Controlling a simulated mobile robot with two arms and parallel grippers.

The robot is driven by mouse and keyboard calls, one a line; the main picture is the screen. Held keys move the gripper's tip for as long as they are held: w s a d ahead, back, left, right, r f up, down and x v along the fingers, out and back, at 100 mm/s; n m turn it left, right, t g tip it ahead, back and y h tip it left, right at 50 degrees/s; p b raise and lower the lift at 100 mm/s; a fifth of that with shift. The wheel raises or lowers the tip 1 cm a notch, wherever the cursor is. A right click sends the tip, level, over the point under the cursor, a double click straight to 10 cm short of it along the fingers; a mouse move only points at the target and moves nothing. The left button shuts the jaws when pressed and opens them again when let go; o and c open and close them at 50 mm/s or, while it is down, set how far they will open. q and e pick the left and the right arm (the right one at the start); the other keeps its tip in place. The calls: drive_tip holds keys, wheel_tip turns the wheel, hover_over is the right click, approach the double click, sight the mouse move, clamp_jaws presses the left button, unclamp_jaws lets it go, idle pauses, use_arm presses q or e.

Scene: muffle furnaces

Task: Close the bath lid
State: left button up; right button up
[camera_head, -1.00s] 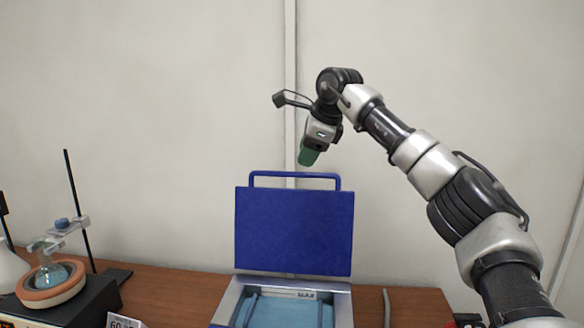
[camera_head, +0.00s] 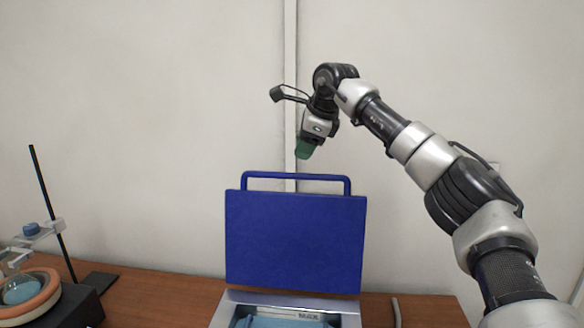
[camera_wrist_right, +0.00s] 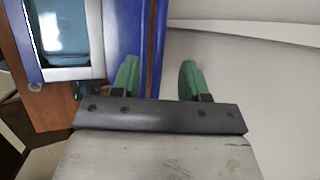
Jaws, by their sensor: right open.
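The bath's blue lid (camera_head: 296,242) stands open and upright at the back of the bath, with a blue handle (camera_head: 296,176) along its top edge. The bath (camera_head: 228,312) is a metal-rimmed box with blue water, partly cut off by the bottom edge of the head view. My right gripper (camera_head: 304,148) is above the handle, apart from it in the picture. In the right wrist view its green fingers (camera_wrist_right: 158,78) are spread and empty; blue edges of the lid (camera_wrist_right: 157,45) show beyond and between them. My left gripper is out of view.
A heating device with an orange ring (camera_head: 30,298) and a flask stands at the left, beside a black stand rod (camera_head: 52,215). The wooden table (camera_head: 160,290) is bare between it and the bath. A pale wall (camera_head: 140,120) rises behind.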

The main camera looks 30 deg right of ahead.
sight(292, 175)
drive_tip(key=p+x, duration=0.2)
drive_tip(key=x, duration=0.5)
drive_tip(key=shift+w+f, duration=0.4)
drive_tip(key=shift+f, duration=0.15)
drive_tip(key=shift+a+f, duration=0.15)
drive_tip(key=shift+f, duration=0.05)
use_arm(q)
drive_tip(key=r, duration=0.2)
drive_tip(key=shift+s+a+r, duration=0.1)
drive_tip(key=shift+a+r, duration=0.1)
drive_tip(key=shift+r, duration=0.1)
use_arm(e)
drive_tip(key=c, duration=0.4)
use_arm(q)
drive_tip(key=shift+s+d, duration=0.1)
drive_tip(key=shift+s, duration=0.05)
use_arm(e)
clamp_jaws()
